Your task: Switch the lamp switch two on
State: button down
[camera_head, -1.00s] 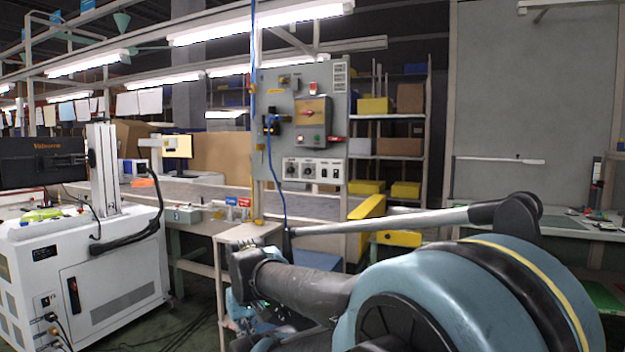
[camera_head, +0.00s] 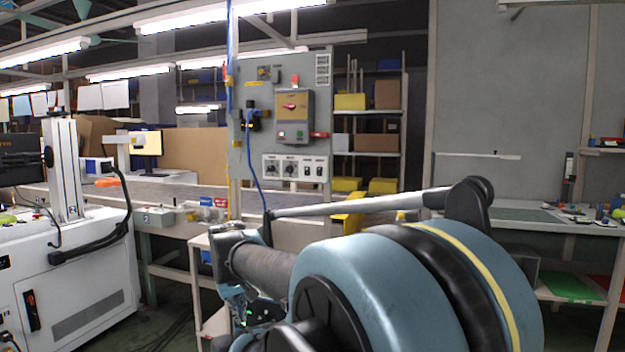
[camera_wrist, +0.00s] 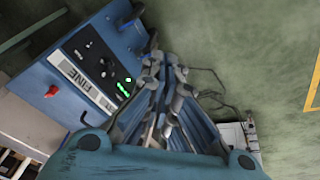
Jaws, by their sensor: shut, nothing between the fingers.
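A grey control panel (camera_head: 271,129) stands upright beyond my arm in the head view. Along its bottom is a white switch strip with two dark rotary knobs, a left knob (camera_head: 271,168) and a right knob (camera_head: 291,168). To their right are two small dark switches, a left one (camera_head: 308,169) and a right one (camera_head: 320,169). The labels are too small to read, so I cannot tell which is lamp switch two. My gripper (camera_wrist: 165,68) is shut and empty in the wrist view, pointing down over the floor, apart from the panel.
A blue box (camera_wrist: 98,62) with green lights and a "FINE" label is left of my gripper in the wrist view. A white machine (camera_head: 75,285) stands at the left in the head view. A workbench (camera_head: 170,229) runs behind.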

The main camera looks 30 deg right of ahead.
aim_at(317, 176)
jog(key=w+d+r+n+t+h, duration=0.3)
jog(key=w+d+r+n+h, duration=0.1)
jog(key=w+d+r, duration=1.1)
jog(key=w+d+r+n+t+h, duration=0.4)
jog(key=w+d+r+h, duration=0.3)
jog(key=w+d+r, duration=0.7)
jog(key=d+r, duration=0.1)
jog(key=d, duration=0.6)
jog(key=shift+w+d+r, duration=0.25)
jog(key=shift+w+r, duration=0.05)
jog(key=shift+w, duration=0.1)
jog(key=x, duration=1.4)
jog(key=shift+w+r, duration=0.1)
jog(key=shift+w+d, duration=0.15)
jog(key=shift+w, duration=0.05)
jog(key=s+a+f, duration=0.2)
jog(key=s+a, duration=0.7)
jog(key=a, duration=0.1)
jog(key=shift+a, duration=0.25)
